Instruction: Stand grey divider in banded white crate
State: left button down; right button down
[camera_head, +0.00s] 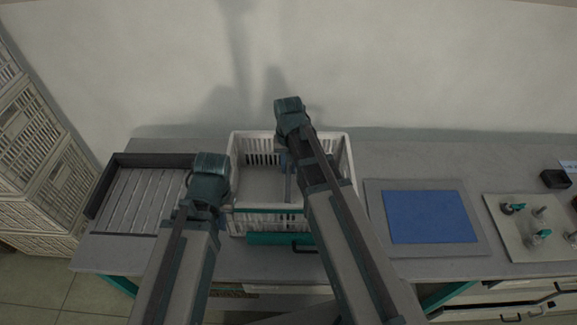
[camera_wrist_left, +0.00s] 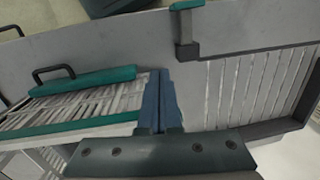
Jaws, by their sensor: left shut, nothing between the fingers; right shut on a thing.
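The white crate (camera_head: 345,160) with a teal band along its near side (camera_head: 268,208) stands mid-counter. It also shows in the left wrist view (camera_wrist_left: 75,115). Whether the divider touches the crate floor cannot be told.
A dark-edged slatted tray (camera_head: 130,200) lies left of the crate. A teal bar with a black handle (camera_head: 280,239) is at the crate's near side. A blue mat (camera_head: 430,216) and a plate with teal-knobbed fittings (camera_head: 525,213) lie to the right. A wall stands behind.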

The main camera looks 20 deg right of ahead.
jog(key=shift+f+b, duration=1.15)
jog(key=shift+b, duration=0.05)
jog(key=shift+r, duration=0.1)
jog(key=c, duration=0.7)
grip_release()
jog(key=shift+r, duration=0.1)
notch_tip(320, 180, up, 14)
jog(key=p, duration=1.4)
jog(key=shift+f, duration=0.2)
